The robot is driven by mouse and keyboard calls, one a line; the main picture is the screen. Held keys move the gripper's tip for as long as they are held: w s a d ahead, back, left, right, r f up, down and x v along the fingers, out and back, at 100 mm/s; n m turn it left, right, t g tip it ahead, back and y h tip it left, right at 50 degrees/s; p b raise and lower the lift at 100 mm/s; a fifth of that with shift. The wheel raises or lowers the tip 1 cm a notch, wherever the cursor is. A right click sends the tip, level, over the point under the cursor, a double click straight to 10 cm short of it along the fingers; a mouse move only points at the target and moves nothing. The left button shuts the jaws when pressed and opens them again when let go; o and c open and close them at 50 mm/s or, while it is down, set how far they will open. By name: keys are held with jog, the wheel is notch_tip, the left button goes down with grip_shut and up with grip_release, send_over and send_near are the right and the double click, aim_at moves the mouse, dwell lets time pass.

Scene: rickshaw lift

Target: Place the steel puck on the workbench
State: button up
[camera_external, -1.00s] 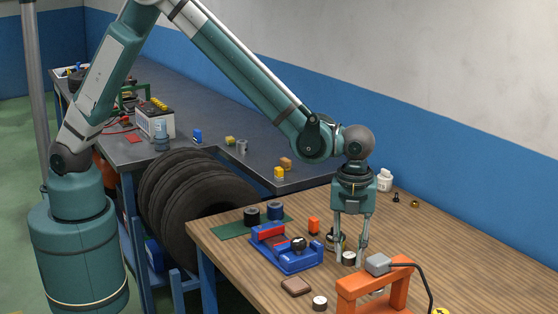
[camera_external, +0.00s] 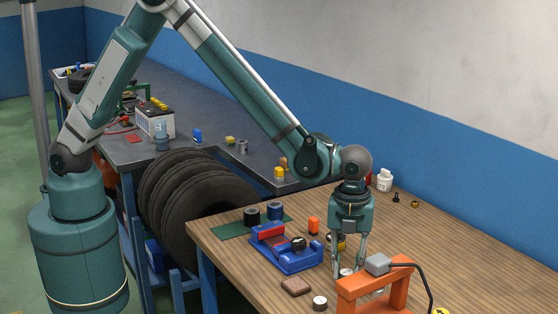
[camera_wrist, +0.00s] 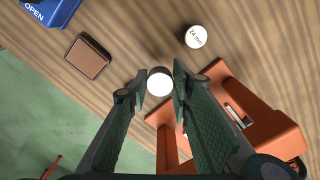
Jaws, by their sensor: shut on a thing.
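A small round puck with a pale top and dark side (camera_external: 347,271) is between my gripper's fingertips (camera_external: 346,273). It also shows in the wrist view (camera_wrist: 160,86), with a fingertip on each side. My gripper is shut on it and points straight down, low over the wood-topped workbench (camera_external: 430,235). I cannot tell whether the puck's underside touches the wood. A second small puck with a white top (camera_external: 319,303) stands on the wood; in the wrist view its top is marked "24 mm" (camera_wrist: 196,37).
An orange stand (camera_external: 375,285) with a grey block and black cable is close on the right. A brown block (camera_external: 296,286) and blue vice (camera_external: 290,252) lie left. An orange block (camera_external: 314,225) and white bottle (camera_external: 384,180) stand farther back. The right side is mostly clear.

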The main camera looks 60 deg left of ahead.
aim_at(347, 271)
jog(key=shift+f, duration=0.95)
jog(key=shift+f, duration=1.9)
jog(key=shift+f, duration=0.15)
jog(key=o, duration=1)
jog(key=shift+r, duration=0.2)
jog(key=shift+r, duration=6)
